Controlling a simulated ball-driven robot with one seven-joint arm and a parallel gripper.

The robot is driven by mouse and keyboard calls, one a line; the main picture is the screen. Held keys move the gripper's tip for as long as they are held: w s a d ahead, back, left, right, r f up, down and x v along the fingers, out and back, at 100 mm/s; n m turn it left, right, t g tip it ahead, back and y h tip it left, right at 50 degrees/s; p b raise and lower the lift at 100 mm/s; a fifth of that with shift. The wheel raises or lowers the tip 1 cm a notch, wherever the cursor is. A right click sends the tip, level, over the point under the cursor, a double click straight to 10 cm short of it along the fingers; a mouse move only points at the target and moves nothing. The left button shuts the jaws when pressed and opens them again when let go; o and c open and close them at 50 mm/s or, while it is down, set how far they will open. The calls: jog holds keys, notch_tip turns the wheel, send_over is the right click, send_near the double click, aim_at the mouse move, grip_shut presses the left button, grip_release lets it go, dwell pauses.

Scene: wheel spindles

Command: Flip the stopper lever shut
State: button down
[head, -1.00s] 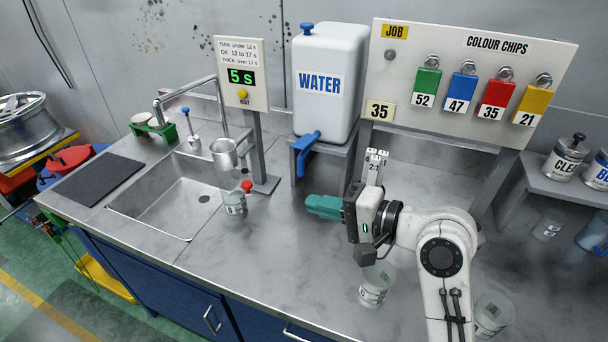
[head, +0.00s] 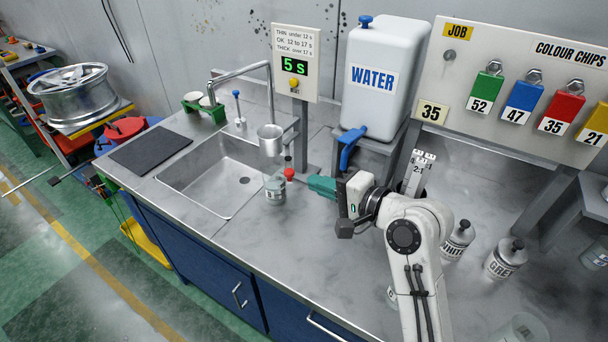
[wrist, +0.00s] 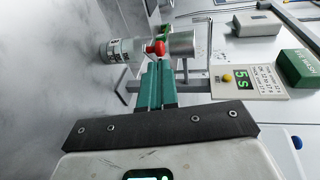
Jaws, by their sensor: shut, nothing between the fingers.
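A small red knob (head: 289,173), which appears to be the end of the stopper lever, sits just below and right of the metal cup (head: 270,140). The cup hangs beside the timer post. A clear labelled jar (head: 275,190) stands below the cup on the counter. My gripper (head: 312,184) has its green fingers shut and empty, pointing left at the knob. In the wrist view the red knob (wrist: 156,48) lies just beyond my fingertips (wrist: 159,66). I cannot tell whether they touch. Most of the lever arm behind the knob is hidden.
The timer sign (head: 295,65) reads 5 s on its post. The blue tap (head: 351,145) of the water tank (head: 385,75) is just above my gripper. The sink (head: 210,180) lies left of the jar.

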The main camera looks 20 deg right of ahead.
aim_at(292, 174)
jog(key=shift+p+x, duration=0.35)
jog(key=shift+x, duration=1.9)
jog(key=shift+a, duration=0.15)
